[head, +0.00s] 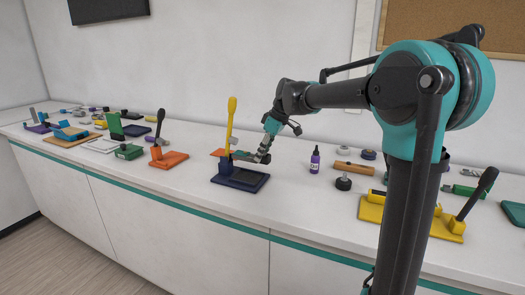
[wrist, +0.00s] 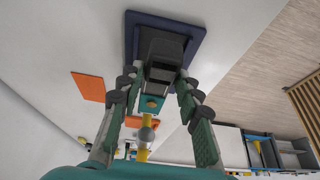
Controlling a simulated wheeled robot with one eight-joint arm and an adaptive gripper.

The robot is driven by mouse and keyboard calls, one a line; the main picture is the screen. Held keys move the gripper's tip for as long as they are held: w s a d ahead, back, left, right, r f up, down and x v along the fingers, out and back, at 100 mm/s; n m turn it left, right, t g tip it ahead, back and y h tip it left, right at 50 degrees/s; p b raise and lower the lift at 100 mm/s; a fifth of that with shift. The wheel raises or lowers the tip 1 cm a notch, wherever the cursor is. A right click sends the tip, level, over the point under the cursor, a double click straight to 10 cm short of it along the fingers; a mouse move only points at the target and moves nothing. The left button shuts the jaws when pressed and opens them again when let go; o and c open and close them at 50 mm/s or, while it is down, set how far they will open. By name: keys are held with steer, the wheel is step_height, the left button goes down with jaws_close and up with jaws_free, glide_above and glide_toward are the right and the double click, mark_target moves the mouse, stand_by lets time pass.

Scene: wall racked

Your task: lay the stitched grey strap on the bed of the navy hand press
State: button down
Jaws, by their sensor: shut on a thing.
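The navy hand press stands on the counter in the head view, with a yellow lever (head: 232,110) upright at its left. Its flat navy bed (head: 247,182) lies to the right of the post. In the wrist view the dark grey strap (wrist: 165,48) extends beyond the fingertips of my gripper (wrist: 158,86), over the navy bed (wrist: 133,36). The strap looks above the bed; I cannot tell if they touch. Its stitching is too small to see.
An orange plate (head: 218,152) is beside the press post. An orange press (head: 168,158) stands to the left, a purple bottle (head: 315,160) and a dark knob (head: 343,183) to the right. A yellow press (head: 452,226) is at the right. Counter front of the bed is narrow.

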steer(key=shift+f, duration=3.4)
steer(key=shift+f, duration=0.55)
steer(key=c, duration=1)
jaws_free()
steer(key=v, duration=1.2)
